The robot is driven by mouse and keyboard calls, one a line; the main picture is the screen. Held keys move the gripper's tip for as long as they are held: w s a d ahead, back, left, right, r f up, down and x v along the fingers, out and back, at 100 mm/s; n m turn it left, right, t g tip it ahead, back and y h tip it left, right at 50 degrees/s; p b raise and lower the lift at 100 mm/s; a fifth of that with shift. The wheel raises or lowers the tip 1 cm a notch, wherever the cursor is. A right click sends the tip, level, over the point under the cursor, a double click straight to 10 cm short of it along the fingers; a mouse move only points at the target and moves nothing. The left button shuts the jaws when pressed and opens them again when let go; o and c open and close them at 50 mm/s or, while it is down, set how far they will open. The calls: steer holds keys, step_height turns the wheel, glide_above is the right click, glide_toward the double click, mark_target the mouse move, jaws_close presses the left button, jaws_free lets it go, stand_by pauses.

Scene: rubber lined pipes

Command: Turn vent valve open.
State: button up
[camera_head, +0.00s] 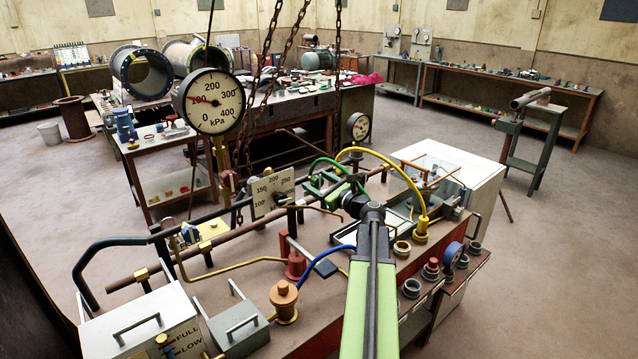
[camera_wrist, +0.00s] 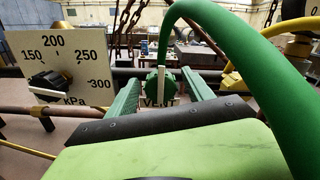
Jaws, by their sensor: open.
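The vent valve is a dark green knob (camera_wrist: 157,81) in the wrist view, with a partly covered label (camera_wrist: 158,102) reading "VENT" below it. My gripper (camera_wrist: 160,72) is open, with one green finger on the left of the knob and one on the right. The knob shows between the fingers; I cannot tell whether they touch it. In the head view my gripper (camera_head: 321,183) is at the pipe rig on the bench, and the knob cannot be made out clearly there.
A thick green hose (camera_wrist: 240,70) arches close over the right of my gripper. A kPa dial plate (camera_wrist: 82,50) with a black knob stands to the left. A round pressure gauge (camera_head: 210,101), hanging chains (camera_head: 263,75) and a yellow hose (camera_head: 397,170) surround the rig.

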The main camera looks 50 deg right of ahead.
steer(key=shift+c, duration=0.2)
jaws_close()
steer(key=shift+n, duration=0.4)
steer(key=n, duration=0.8)
steer(key=shift+f, duration=0.1)
steer(key=n, duration=0.5)
steer(key=shift+a, duration=0.1)
steer(key=shift+f+n, duration=0.1)
steer(key=shift+n, duration=1.9)
